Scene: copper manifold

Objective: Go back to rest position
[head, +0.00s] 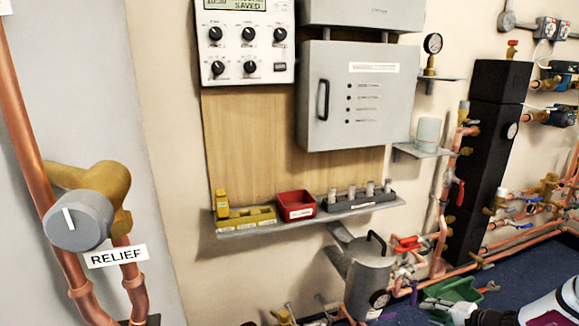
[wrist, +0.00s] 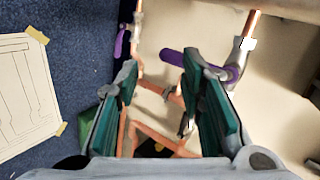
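My gripper (wrist: 158,85) shows in the wrist view with its two green-padded fingers apart and nothing between them. Beyond the fingers are copper pipes and a purple lever handle (wrist: 190,62), which lies behind the right finger in the picture. I cannot tell whether that finger touches the handle. In the head view, part of my arm (head: 545,310) shows at the lower right corner, and the gripper's fingers are not clearly visible there.
A grey canister (head: 368,280) with a black handle stands near red-handled valves (head: 408,242) and copper pipes. A shelf (head: 290,226) holds a red bin (head: 296,204). A black column (head: 490,150) rises at right. Blue floor (head: 520,270) shows below; a paper drawing (wrist: 25,95) lies on it.

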